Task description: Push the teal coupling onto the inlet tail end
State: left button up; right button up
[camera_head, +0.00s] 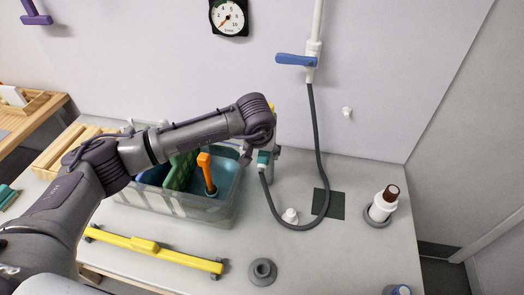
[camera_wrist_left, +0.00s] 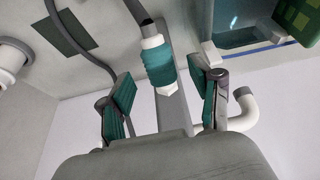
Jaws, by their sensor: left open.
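The teal coupling (camera_wrist_left: 160,65) is a ribbed sleeve with white ends on a dark hose; its free white tip points toward the bottom of the left wrist view. In the head view the coupling (camera_head: 263,157) shows small under my left wrist, beside the clear tub. My left gripper (camera_head: 262,150) is open around it. In the left wrist view the teal-padded fingers of this gripper (camera_wrist_left: 160,78) stand on either side of the coupling with gaps. A white curved pipe with a grey end (camera_wrist_left: 243,108), possibly the inlet tail, shows behind one finger. My right gripper is out of view.
The hose (camera_head: 316,130) hangs from a blue-levered valve (camera_head: 297,60) and loops over the bench. A clear tub (camera_head: 205,212) holds a green board and an orange-handled tool. A grey post (camera_wrist_left: 175,120) stands behind the coupling. A brown-capped bottle (camera_head: 384,203) stands at right.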

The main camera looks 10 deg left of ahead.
aim_at(264, 154)
pick_arm(q)
jog(key=shift+b+x, duration=0.95)
jog(key=shift+x, duration=1.05)
grip_shut()
jog(key=shift+r, duration=0.15)
